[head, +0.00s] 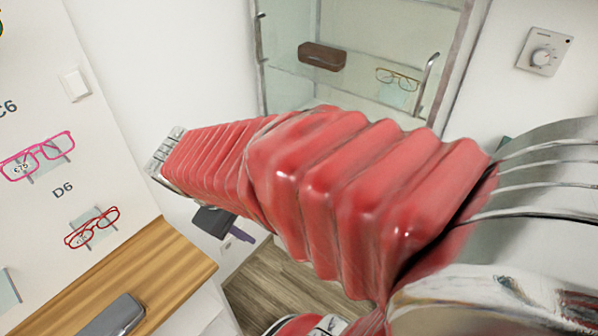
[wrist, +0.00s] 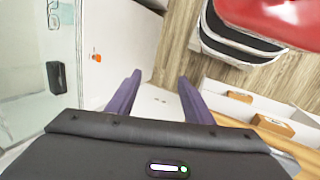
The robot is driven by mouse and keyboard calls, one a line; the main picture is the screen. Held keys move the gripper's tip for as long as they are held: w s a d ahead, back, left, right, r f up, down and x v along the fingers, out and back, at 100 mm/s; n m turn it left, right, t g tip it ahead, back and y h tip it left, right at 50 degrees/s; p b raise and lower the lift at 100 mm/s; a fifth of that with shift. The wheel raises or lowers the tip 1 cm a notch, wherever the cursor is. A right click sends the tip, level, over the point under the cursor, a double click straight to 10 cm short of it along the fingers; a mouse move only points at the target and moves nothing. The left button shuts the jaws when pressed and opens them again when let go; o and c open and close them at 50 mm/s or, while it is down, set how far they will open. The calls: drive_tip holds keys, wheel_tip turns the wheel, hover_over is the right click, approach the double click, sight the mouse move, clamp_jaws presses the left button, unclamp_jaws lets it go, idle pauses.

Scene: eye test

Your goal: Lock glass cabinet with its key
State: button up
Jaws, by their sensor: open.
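The glass cabinet (head: 390,112) stands at the back in the head view, behind my arm. It also shows at the left of the wrist view (wrist: 30,115). Its upright metal handle (head: 427,85) is at the right. A small orange item (wrist: 96,57) is on the white surface beside the glass in the wrist view; it is too small to tell whether it is the key. My gripper (wrist: 159,78) is open, its two purple fingers apart with nothing between them. In the head view my gripper (head: 238,236) is partly hidden by my arm.
A brown case (head: 322,56) and eyeglasses (head: 398,79) are on cabinet shelves. A wooden counter (head: 165,265) with a grey case (head: 115,316) is at the lower left, below wall-mounted glasses (head: 38,155). A dial (head: 543,52) is on the right wall. Wood floor (head: 275,290) shows below my arm.

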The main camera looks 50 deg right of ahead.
drive_tip(key=w+d+f+n+g+h, duration=0.3)
drive_tip(key=d+f+n+h, duration=0.15)
drive_tip(key=d, duration=0.45)
drive_tip(key=w+d+f+n+g+h, duration=0.25)
drive_tip(key=d+f+h, duration=0.3)
drive_tip(key=d, duration=0.45)
drive_tip(key=w+d+f+n+t+h, duration=0.1)
drive_tip(key=w+f+n+t, duration=0.1)
drive_tip(key=f, duration=0.3)
drive_tip(key=w+d+f+n+t+h, duration=0.1)
drive_tip(key=w+d+f+n+t, duration=0.1)
drive_tip(key=f+n, duration=0.3)
drive_tip(key=w+d+f+n+t+h, duration=0.1)
drive_tip(key=w+f+n+t, duration=0.1)
drive_tip(key=f, duration=0.5)
drive_tip(key=shift+d+n+t, duration=0.4)
drive_tip(key=shift+n+t, duration=0.25)
drive_tip(key=shift+n, duration=0.05)
drive_tip(key=shift+d, duration=0.1)
drive_tip(key=w+d, duration=0.1)
drive_tip(key=d, duration=1.2)
drive_tip(key=shift+w+d, duration=0.15)
drive_tip(key=shift+d, duration=0.15)
drive_tip(key=shift+c, duration=0.4)
